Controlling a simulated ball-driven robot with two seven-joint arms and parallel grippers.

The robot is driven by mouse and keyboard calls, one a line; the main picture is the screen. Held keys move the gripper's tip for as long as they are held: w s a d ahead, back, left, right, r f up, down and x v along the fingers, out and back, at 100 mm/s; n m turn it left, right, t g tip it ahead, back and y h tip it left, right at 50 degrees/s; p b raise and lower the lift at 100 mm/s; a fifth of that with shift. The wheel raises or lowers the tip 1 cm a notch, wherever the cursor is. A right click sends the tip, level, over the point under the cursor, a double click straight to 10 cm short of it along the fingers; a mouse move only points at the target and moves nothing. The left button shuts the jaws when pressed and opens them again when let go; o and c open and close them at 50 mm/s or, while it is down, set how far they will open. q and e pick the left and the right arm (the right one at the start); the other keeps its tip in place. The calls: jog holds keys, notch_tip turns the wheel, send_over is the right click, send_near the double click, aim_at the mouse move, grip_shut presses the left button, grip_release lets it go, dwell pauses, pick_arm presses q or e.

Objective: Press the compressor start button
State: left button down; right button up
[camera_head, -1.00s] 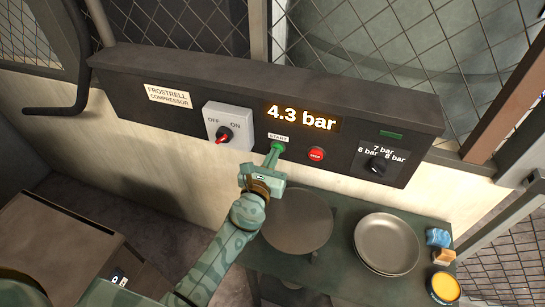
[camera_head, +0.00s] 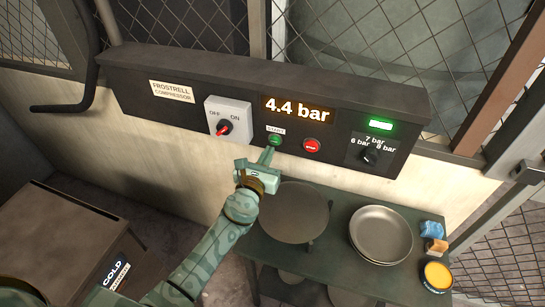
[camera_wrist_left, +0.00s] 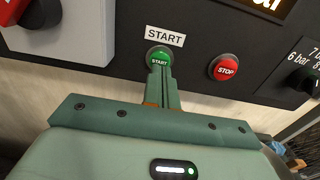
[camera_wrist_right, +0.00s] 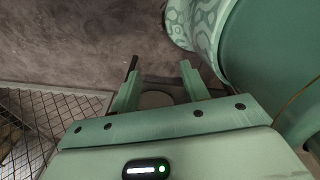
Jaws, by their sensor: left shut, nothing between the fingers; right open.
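The green start button (camera_head: 274,140) sits on the dark compressor panel (camera_head: 180,70) under a START label; it also shows in the left wrist view (camera_wrist_left: 159,57). My left gripper (camera_head: 267,153) is shut and empty, its fingertips just below the button. In the left wrist view its fingertips (camera_wrist_left: 160,70) overlap the lower edge of the button; whether they touch it I cannot tell. The display (camera_head: 297,110) reads 4.4 bar, and a green lamp (camera_head: 381,124) is lit.
A red stop button (camera_head: 312,146), an OFF/ON switch (camera_head: 224,128) and a pressure knob (camera_head: 370,157) share the panel. Below stands a table (camera_head: 340,222) with a round plate (camera_head: 294,211), stacked bowls (camera_head: 381,235), sponges (camera_head: 433,238) and a yellow-topped tin (camera_head: 436,275).

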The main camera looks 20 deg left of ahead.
pick_arm(q)
jog(key=s, duration=1)
jog(key=shift+s+a+f, duration=0.15)
jog(key=shift+a+f, duration=0.05)
jog(key=shift+a, duration=0.1)
pick_arm(e)
jog(key=shift+s+a, duration=0.1)
jog(key=shift+s, duration=0.3)
pick_arm(q)
jog(key=shift+s, duration=0.1)
pick_arm(e)
jog(key=shift+w+d, duration=0.1)
jog(key=shift+d, duration=0.15)
